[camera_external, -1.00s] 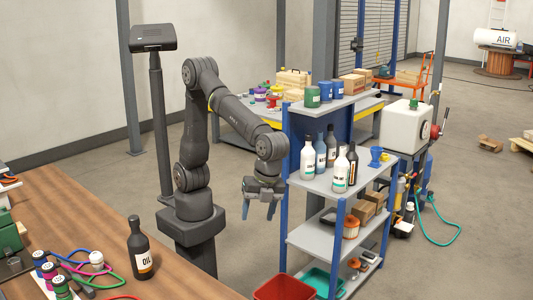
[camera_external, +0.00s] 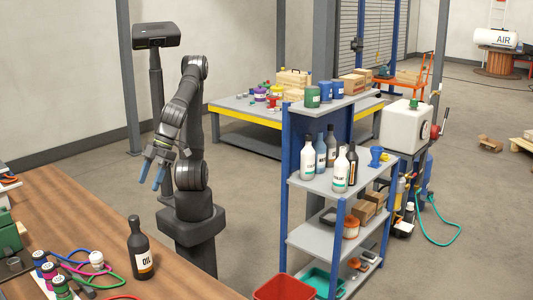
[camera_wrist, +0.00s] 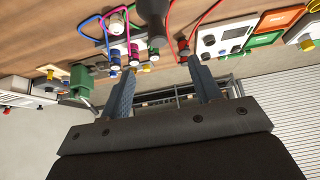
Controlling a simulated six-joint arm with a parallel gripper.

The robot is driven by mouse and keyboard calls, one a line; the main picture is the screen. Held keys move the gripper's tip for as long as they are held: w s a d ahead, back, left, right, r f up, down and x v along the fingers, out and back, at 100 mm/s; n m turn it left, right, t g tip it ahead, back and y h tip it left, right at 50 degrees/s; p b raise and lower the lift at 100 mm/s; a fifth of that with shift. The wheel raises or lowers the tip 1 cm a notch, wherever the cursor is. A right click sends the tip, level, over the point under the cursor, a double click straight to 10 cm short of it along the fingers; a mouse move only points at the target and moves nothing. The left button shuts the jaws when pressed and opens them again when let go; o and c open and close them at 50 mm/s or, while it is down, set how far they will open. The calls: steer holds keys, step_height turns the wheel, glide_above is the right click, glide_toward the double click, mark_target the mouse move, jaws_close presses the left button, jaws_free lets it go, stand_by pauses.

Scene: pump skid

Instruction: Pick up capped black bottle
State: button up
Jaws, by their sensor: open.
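A capped black bottle (camera_external: 140,248) with a white and orange OIL label stands upright on the wooden bench at the lower left. In the wrist view, a dark bottle shape (camera_wrist: 153,12) shows at the top edge, partly cut off; it seems to be the same bottle. My gripper (camera_external: 151,177) is open and empty, with its blue-grey fingers pointing down, above and behind the bench's far edge. It is apart from the bottle. In the wrist view my two fingers (camera_wrist: 162,82) stand spread apart with nothing between them.
A shelf rack (camera_external: 315,235) holds more bottles to the right. A red bin (camera_external: 283,288) stands at the rack's foot.

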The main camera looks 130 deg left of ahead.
mark_target(136, 216)
steer(key=x, duration=1.2)
steer(key=shift+s, duration=0.2)
steer(key=shift+a+f+x, duration=0.1)
steer(key=shift+a+x, duration=0.1)
steer(key=shift+x, duration=0.75)
steer(key=shift+a+f+x, duration=0.15)
steer(key=shift+x, duration=1.6)
steer(key=shift+r, duration=0.1)
jaws_close()
